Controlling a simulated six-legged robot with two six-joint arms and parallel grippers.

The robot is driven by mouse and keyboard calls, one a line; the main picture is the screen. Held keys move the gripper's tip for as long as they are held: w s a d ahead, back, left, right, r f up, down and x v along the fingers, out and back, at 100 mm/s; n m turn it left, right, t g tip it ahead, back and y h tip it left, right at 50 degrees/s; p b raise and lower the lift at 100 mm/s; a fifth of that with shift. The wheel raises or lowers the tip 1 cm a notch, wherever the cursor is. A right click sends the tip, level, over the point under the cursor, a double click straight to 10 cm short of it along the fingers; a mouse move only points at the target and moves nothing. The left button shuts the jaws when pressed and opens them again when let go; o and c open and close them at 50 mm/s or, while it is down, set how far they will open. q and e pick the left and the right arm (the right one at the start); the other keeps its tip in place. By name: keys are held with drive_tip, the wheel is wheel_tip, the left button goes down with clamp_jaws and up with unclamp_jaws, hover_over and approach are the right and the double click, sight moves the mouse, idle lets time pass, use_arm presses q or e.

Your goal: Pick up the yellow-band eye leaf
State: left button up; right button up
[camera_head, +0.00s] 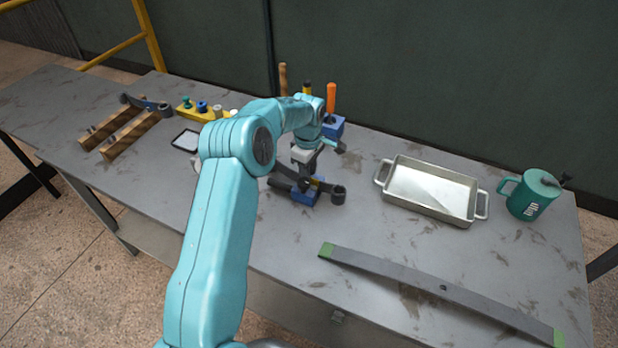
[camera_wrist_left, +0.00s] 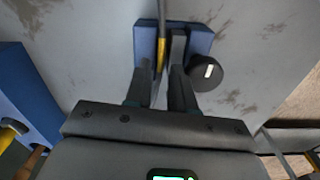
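The yellow-band eye leaf is a dark grey bar with a rolled eye (camera_head: 338,194) at its right end, standing on edge in a blue block (camera_head: 305,195) on the bench. In the left wrist view its thin edge and yellow band (camera_wrist_left: 160,54) show over the blue block (camera_wrist_left: 203,40), with the dark round eye (camera_wrist_left: 206,73) to the right. My left gripper (camera_head: 306,168) is directly above the leaf, pointing down. In the left wrist view its fingers (camera_wrist_left: 162,75) straddle the leaf, with a gap visible on the right side. My right gripper is out of view.
A silver tray (camera_head: 400,208) and a green mug (camera_head: 535,195) stand to the right. A long flat leaf with green ends (camera_head: 430,285) lies in front. A blue-band leaf (camera_head: 143,103) rests on wooden racks (camera_head: 130,135) at left. A blue holder with upright handled tools (camera_head: 332,127) stands behind the gripper.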

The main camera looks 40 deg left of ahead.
use_arm(q)
drive_tip(key=shift+w+a+f, duration=0.1)
drive_tip(key=shift+f, duration=0.55)
drive_tip(key=shift+s+d, duration=0.25)
drive_tip(key=shift+s, duration=0.05)
clamp_jaws()
drive_tip(key=shift+w, duration=0.1)
